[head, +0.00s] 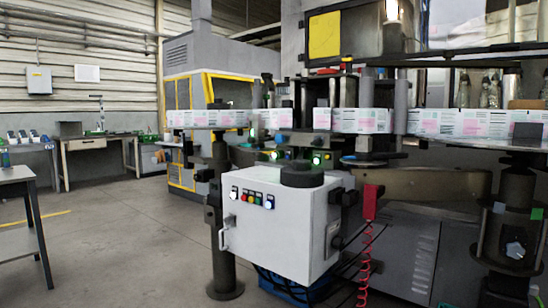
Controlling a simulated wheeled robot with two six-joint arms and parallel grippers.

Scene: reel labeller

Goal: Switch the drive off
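A white control box (275,232) stands in the middle of the head view, mounted on the front of the labelling machine. A dark round part (302,174) lies on top of the box. No label marks which control belongs to the drive. Neither of my grippers is in view.
A web of printed labels (360,120) runs across the machine above the box. A red handle with a coiled red hose (371,203) hangs right of the box. A dark post (222,240) stands at its left. The floor (130,230) left of it is clear up to the tables.

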